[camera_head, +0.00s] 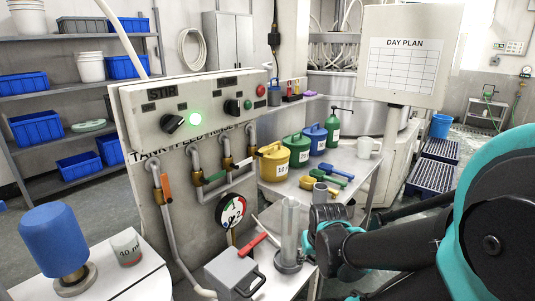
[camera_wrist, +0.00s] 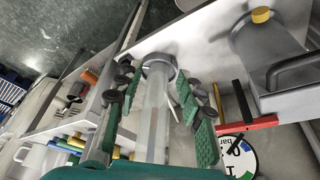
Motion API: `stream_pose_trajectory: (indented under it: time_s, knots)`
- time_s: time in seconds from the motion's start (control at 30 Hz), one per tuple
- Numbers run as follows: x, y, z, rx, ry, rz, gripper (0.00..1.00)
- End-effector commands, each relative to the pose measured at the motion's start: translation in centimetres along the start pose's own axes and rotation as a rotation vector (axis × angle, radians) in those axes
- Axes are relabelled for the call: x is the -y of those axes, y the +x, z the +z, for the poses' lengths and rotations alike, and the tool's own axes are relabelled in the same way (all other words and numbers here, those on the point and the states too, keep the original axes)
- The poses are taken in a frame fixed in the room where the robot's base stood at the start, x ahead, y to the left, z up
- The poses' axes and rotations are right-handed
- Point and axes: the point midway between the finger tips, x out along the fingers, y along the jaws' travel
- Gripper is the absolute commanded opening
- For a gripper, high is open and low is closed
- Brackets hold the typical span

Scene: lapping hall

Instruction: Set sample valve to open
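No label reading "sample" is legible. A red lever (camera_head: 252,244) sits below the round gauge, low on the panel, slanting up to the right; it also shows in the wrist view (camera_wrist: 248,125), right of the fingers. A clear measuring cylinder (camera_head: 290,225) stands upright on the bench near it. My gripper (camera_head: 318,238) is just right of the cylinder in the head view. In the wrist view my gripper (camera_wrist: 157,105) is open, its green-padded fingers on either side of the cylinder (camera_wrist: 155,115) in the picture, with gaps showing. It is apart from the red lever.
The panel carries orange (camera_head: 166,187), green (camera_head: 214,178) and white (camera_head: 240,167) handles, and the gauge (camera_head: 232,210). Coloured cans and scoops (camera_head: 335,170) occupy the bench behind.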

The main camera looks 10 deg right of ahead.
Motion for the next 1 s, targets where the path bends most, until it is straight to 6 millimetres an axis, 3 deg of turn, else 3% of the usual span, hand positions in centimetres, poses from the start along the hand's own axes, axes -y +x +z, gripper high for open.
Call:
stream_pose_trajectory:
  time_s: [0.03,0.2,0.37,0.53,0.7,0.87,1.0]
  knots:
    - [0.0,0.0,0.0,0.0,0.0,0.0,0.38]
    - [0.6,0.1,-0.8,0.001,0.074,-0.037,0.59]
    - [3.0,0.1,-5.0,0.02,0.399,-0.2,0.79]
    - [5.5,-0.2,-12.0,0.092,0.883,-0.459,1.0]
    - [5.9,-1.2,-19.8,0.224,1.334,-0.731,1.0]
    - [3.9,-2.6,-26.7,0.409,1.698,-0.995,1.0]
    - [0.9,-3.9,-31.5,0.606,1.935,-1.214,1.0]
